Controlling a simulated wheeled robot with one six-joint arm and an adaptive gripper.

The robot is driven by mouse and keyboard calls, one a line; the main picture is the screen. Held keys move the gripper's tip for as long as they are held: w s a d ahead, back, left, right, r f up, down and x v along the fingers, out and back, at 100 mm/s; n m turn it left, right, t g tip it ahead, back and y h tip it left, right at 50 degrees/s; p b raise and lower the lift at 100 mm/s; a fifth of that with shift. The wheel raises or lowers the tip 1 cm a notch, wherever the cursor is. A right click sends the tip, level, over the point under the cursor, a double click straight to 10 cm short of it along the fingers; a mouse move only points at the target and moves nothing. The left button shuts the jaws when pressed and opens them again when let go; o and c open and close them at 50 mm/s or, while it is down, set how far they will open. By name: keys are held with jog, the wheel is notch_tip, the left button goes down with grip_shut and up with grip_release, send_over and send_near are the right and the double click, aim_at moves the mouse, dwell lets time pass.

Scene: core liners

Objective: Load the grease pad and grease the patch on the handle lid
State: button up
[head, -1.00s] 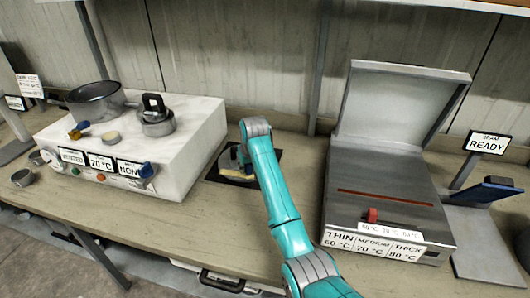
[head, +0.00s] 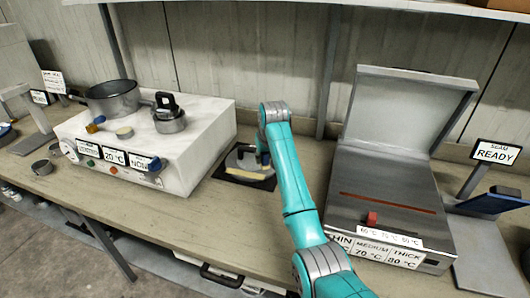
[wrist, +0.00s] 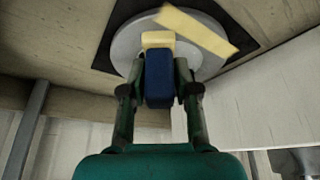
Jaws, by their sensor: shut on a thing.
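My gripper (wrist: 159,90) is shut on a dark blue block (wrist: 159,80) with a pale yellow pad end (wrist: 158,41), seemingly the grease pad. In the wrist view the pad end overlaps a round grey disc (wrist: 128,48); contact cannot be told. A long pale yellow strip (wrist: 198,30) lies across the disc. The disc also shows in the head view (head: 238,160), on a black square mat (head: 262,182). A small metal lidded piece with a black handle (head: 167,107) stands on the white box; which piece is the handle lid is unclear.
The white box (head: 205,150) left of the mat carries a dark pot (head: 112,100), a small cream disc (head: 125,133) and a blue-orange piece (head: 96,124). An open-lidded grey machine (head: 385,190) stands right. A "READY" sign (head: 495,152) is beyond it.

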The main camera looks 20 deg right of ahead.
jog(key=shift+r, duration=1.25)
